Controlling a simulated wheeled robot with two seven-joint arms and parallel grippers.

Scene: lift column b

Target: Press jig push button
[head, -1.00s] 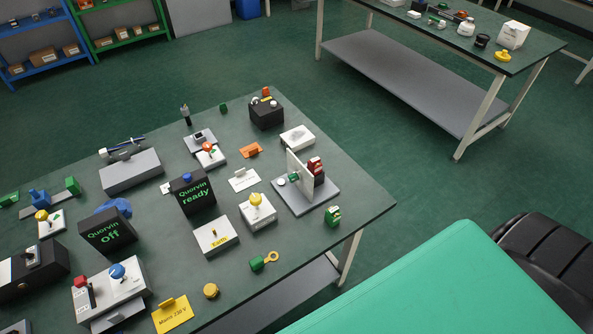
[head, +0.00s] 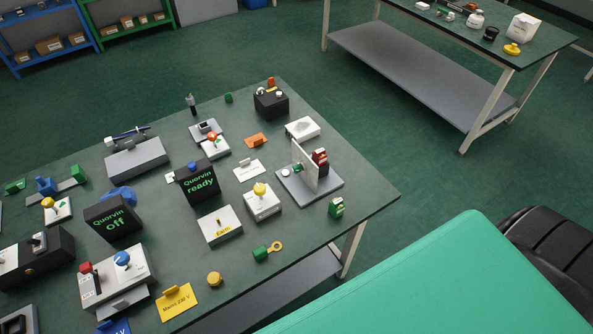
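A jig-like fixture stands near the right corner of the workbench: a grey base plate (head: 325,194) with an upright white panel (head: 304,166). A small green part (head: 298,167) and a pale round part (head: 285,172) sit on the panel's left side. A dark red block (head: 320,160) stands behind the panel on the right. I cannot tell which part is the push button. Other button-like things are a white box with a yellow knob (head: 260,189) and a white box with red (head: 85,268) and blue (head: 122,258) knobs. Neither of my grippers is in view.
Dark displays read "Quorvin ready" (head: 198,183) and "Quorvin Off" (head: 111,219). A yellow "Mains 230 V" sign (head: 176,303), a green piece with a yellow ring (head: 262,253) and a green block (head: 336,207) lie near the bench's front edge. Open floor (head: 400,140) separates a second bench (head: 420,75).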

